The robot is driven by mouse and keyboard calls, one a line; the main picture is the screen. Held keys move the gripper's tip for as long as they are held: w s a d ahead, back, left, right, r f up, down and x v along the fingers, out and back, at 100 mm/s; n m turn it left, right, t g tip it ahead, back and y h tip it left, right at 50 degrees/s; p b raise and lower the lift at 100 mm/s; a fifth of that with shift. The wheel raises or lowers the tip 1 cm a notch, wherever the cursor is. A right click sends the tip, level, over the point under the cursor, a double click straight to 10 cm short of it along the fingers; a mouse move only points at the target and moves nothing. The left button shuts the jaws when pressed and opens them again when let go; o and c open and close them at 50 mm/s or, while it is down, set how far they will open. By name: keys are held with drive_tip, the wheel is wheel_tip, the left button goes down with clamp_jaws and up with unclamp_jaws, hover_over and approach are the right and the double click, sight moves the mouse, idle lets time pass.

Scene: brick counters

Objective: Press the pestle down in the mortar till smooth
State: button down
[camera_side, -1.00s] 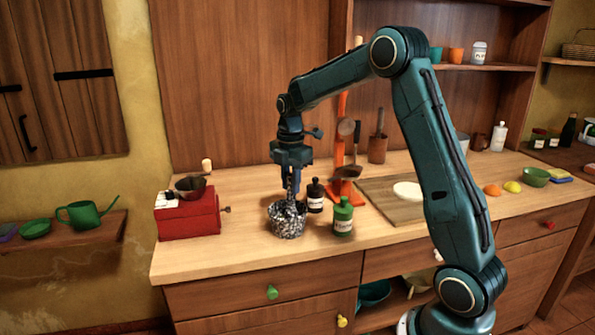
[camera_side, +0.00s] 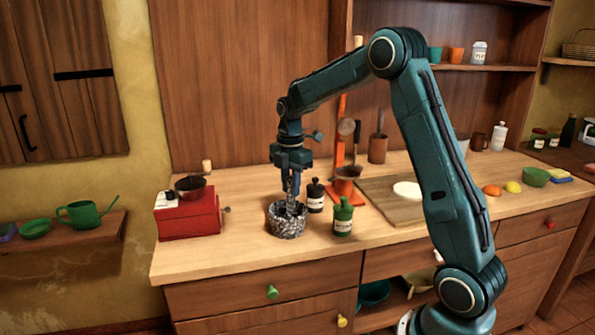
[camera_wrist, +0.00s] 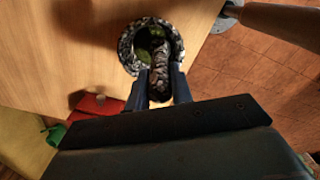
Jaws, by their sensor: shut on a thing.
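The speckled grey stone mortar (camera_side: 287,222) stands upright on the wooden counter, near its front edge. My gripper (camera_side: 290,191) is above it, pointing down, shut on the speckled pestle. In the wrist view the pestle (camera_wrist: 160,75) runs from between my fingers (camera_wrist: 160,88) into the mortar (camera_wrist: 128,45), its lower end inside the bowl. Green leafy bits (camera_wrist: 143,54) lie in the bowl beside the pestle. The bottom of the bowl is partly hidden by the pestle.
A dark bottle (camera_side: 315,197) and a green bottle (camera_side: 343,218) stand close to the mortar's right. A red grinder (camera_side: 188,216) is at the left. An orange stand (camera_side: 354,188) and a cutting board (camera_side: 392,210) are behind and right. Counter between grinder and mortar is clear.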

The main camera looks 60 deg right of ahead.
drive_tip(key=shift+f, duration=0.2)
drive_tip(key=shift+f, duration=0.85)
drive_tip(key=shift+r, duration=1)
drive_tip(key=shift+f, duration=0.2)
drive_tip(key=shift+f, duration=0.85)
drive_tip(key=shift+r, duration=0.1)
drive_tip(key=shift+r, duration=0.95)
